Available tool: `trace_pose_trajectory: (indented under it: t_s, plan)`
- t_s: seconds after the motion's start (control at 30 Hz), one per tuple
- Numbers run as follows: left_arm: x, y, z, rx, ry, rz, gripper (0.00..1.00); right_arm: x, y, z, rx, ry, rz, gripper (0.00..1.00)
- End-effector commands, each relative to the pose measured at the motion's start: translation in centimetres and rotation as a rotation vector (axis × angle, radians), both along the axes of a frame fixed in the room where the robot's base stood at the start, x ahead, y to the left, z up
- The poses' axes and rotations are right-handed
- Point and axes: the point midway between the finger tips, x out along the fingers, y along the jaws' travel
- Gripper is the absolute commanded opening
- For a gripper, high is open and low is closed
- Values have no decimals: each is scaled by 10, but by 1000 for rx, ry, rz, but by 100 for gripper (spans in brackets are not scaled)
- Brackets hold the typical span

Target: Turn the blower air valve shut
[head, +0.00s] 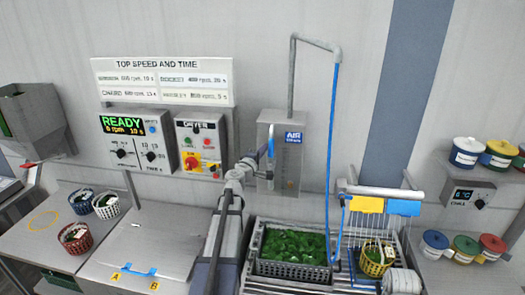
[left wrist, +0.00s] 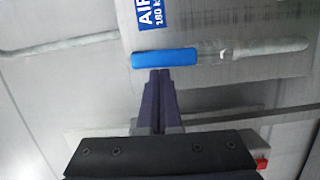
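The blower air valve has a blue lever (head: 271,147) on the front of a grey box (head: 283,178), left of the blue AIR label. In the head view the lever stands close to upright. In the left wrist view the blue lever (left wrist: 165,58) lies across the picture, in line with a pale pipe to its right. My left gripper (head: 264,161) is at the lever. In the left wrist view its two dark fingers (left wrist: 160,74) are together, with tips at the lever's lower edge; I cannot tell whether they touch it. Nothing shows between them. My right gripper is not in view.
A dryer panel (head: 201,146) with knobs is left of the valve box. A grey pipe and blue hose (head: 334,130) run above and right of it. Below are a crate of greens (head: 290,268) and a wire rack (head: 380,230). Small baskets (head: 76,238) stand at left.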

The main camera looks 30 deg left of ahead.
Motion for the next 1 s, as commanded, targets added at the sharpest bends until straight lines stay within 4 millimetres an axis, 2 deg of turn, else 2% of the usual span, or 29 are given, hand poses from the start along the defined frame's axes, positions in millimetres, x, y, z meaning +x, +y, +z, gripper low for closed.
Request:
trace_pose_trajectory:
  t_s: [0.43, 0.8, 1.0]
  plan:
    - [7, -17, 4, 20, 8, -4, 0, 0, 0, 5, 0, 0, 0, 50]
    - [18, -45, 0, 330, 138, -5, 0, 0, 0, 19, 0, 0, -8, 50]
    - [24, -59, -10, 368, 154, -4, 0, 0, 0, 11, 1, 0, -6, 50]
